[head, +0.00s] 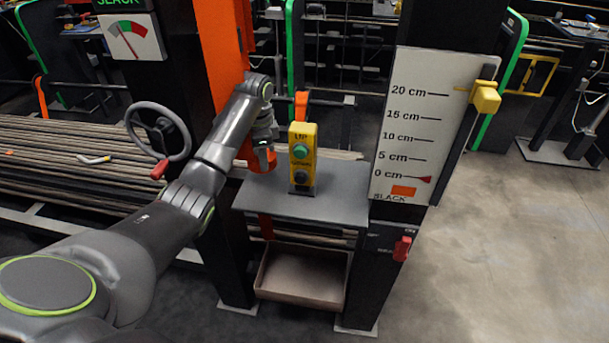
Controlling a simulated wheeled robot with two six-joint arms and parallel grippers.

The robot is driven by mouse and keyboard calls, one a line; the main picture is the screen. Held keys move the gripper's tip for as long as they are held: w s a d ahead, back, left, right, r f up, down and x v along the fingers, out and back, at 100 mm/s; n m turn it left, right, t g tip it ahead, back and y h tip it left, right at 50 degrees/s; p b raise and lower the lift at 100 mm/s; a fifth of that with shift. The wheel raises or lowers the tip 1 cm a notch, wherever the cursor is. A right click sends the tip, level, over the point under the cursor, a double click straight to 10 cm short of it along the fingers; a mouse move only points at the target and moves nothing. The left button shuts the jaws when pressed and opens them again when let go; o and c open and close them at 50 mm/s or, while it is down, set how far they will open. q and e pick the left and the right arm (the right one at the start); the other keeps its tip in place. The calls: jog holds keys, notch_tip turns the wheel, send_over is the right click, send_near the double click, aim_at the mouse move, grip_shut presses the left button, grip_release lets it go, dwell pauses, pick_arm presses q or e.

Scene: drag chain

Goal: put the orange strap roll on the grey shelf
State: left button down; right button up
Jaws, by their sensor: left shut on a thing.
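The orange strap roll (252,158) is held in my left gripper (264,157), which is shut on it. The gripper points down above the left back part of the grey shelf (341,192). The gripper and wrist hide part of the roll. I cannot tell whether the roll touches the shelf. My right gripper is not in view.
A yellow control box (302,158) with a green button stands on the shelf, right of the gripper. A slack scale board (420,120) rises at the right. A handwheel (158,131) is at the left. An open bin (302,292) sits below. The shelf's right part is clear.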

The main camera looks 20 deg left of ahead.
pick_arm(q)
jog(key=r+m+p, duration=0.2)
jog(key=r+m, duration=0.1)
jog(key=shift+s+m+p, duration=0.25)
jog(key=shift+m+p, duration=0.15)
notch_tip(320, 180, up, 3)
jog(key=s+m+p, duration=0.2)
jog(key=m+p, duration=0.2)
jog(key=m, duration=0.1)
jog(key=m+b, duration=0.1)
send_over(260, 188)
notch_tip(260, 188, down, 7)
jog(key=shift+r, duration=0.2)
notch_tip(260, 188, down, 3)
jog(key=shift+f, duration=0.5)
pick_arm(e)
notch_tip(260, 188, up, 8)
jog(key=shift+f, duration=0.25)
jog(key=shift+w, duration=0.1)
pick_arm(q)
jog(key=c, duration=1.2)
grip_release()
jog(key=shift+f, duration=0.1)
